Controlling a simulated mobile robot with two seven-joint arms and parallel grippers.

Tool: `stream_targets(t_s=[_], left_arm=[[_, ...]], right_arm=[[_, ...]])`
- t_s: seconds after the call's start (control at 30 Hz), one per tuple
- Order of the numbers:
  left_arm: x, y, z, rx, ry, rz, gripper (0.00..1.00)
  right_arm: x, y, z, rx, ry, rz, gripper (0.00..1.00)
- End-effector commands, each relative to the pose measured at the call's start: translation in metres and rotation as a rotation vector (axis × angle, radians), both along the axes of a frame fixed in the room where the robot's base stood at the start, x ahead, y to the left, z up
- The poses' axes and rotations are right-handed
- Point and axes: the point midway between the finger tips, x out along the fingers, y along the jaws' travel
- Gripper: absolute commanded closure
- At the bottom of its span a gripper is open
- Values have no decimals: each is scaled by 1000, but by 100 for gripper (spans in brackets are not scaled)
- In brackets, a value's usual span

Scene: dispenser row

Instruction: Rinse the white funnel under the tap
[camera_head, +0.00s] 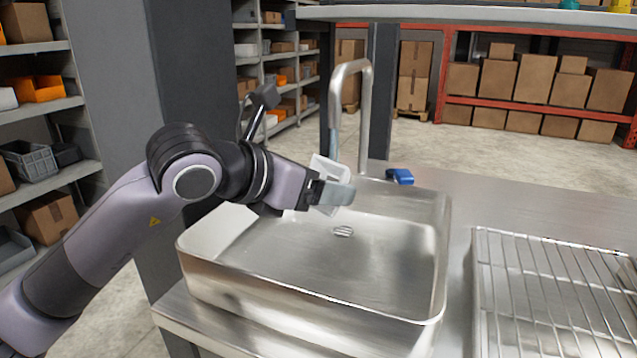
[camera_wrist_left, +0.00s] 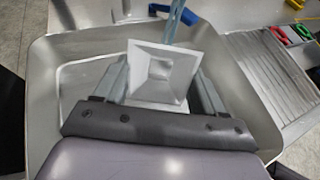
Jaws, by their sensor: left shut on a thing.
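My left gripper (camera_head: 334,192) is shut on the white funnel (camera_head: 326,168) and holds it over the sink basin (camera_head: 436,255), below the tap (camera_head: 364,110). In the left wrist view, the square-mouthed funnel (camera_wrist_left: 140,62) sits between the two fingers (camera_wrist_left: 160,88), its mouth facing the camera. A thin bluish stream (camera_head: 333,135) runs from the tap's spout down to the funnel; it also shows in the left wrist view (camera_wrist_left: 174,22). The blue tap lever (camera_head: 400,176) is behind the basin. My right gripper is in neither view.
A wire rack (camera_head: 540,290) stands on the steel counter right of the basin. The basin floor around the drain (camera_head: 343,231) is clear. A shelf edge (camera_head: 480,14) crosses above at the back. Red and green items (camera_wrist_left: 290,33) lie at the right in the left wrist view.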

Motion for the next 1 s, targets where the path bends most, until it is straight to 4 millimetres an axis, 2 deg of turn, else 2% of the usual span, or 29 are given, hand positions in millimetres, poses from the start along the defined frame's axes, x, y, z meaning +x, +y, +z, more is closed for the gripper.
stream_targets(t_s=[0.5, 1.0], left_arm=[[-2, 1, 0, -1, -1, 0, 62], [-47, 19, 8, -1, -3, -1, 62]], right_arm=[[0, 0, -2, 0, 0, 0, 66], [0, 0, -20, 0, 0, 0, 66]])
